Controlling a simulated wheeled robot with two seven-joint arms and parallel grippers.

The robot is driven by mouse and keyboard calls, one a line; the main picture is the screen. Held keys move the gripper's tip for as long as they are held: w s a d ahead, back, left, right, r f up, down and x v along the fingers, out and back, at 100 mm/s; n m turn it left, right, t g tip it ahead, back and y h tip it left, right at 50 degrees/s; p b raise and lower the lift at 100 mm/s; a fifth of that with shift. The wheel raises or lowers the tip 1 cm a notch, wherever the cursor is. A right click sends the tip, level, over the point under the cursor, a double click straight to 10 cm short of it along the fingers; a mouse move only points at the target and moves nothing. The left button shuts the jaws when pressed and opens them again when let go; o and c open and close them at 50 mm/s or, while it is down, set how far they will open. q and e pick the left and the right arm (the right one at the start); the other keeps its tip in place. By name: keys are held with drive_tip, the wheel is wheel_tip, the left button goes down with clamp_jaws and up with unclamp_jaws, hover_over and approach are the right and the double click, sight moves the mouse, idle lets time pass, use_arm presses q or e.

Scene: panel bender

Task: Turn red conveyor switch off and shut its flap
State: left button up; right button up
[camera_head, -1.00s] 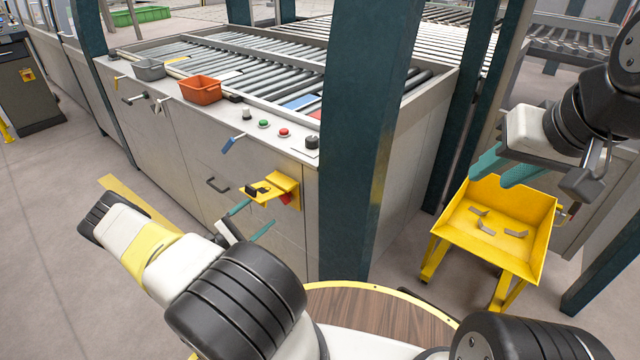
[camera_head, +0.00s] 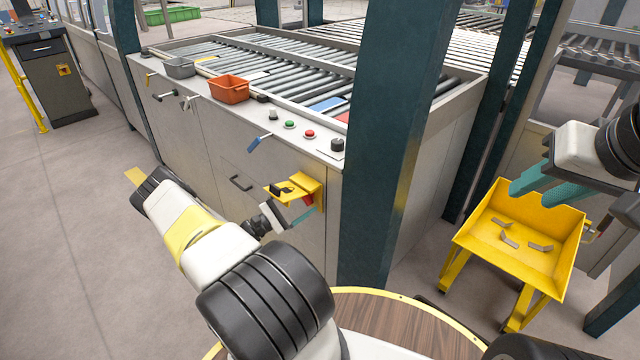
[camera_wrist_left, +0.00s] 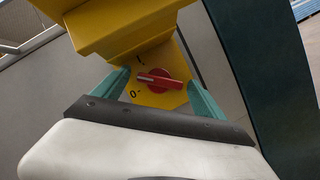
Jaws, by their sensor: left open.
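The red conveyor switch (camera_wrist_left: 160,81) is a red knob with a white line on a yellow plate marked I and 0. In the left wrist view, the line points left, between the two marks. Its yellow flap (camera_head: 312,187) stands raised above it, jutting out from the cabinet front; it fills the top of the left wrist view (camera_wrist_left: 125,25). My left gripper (camera_wrist_left: 158,92) is open, its teal fingers on either side of the knob; contact cannot be told. In the head view, the flap and gripper partly hide the switch. My right gripper (camera_head: 545,190) is open and empty at the right.
The grey cabinet (camera_head: 225,145) has push buttons (camera_head: 290,124), a blue-handled lever (camera_head: 258,143) and an orange bin (camera_head: 229,88) on or near its top edge. A dark green post (camera_head: 385,160) stands close right of the switch. A yellow scrap cart (camera_head: 520,240) is below my right gripper.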

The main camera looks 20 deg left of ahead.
use_arm(q)
drive_tip(key=shift+c, duration=0.2)
drive_tip(key=c, duration=1.3)
drive_tip(key=shift+n, duration=0.3)
drive_tip(key=shift+s+d+f+n+t+y, duration=0.1)
drive_tip(key=shift+n+t+y, duration=0.6)
drive_tip(key=shift+n, duration=1.05)
drive_tip(key=shift+r+n+t+y, duration=0.1)
drive_tip(key=shift+n+t+y, duration=0.55)
drive_tip(key=shift+n, duration=1.15)
drive_tip(key=shift+s+d+f+n+t+y, duration=0.1)
drive_tip(key=shift+n+t+y, duration=0.6)
drive_tip(key=shift+n, duration=1.05)
drive_tip(key=o, duration=1.3)
drive_tip(key=shift+w, duration=0.1)
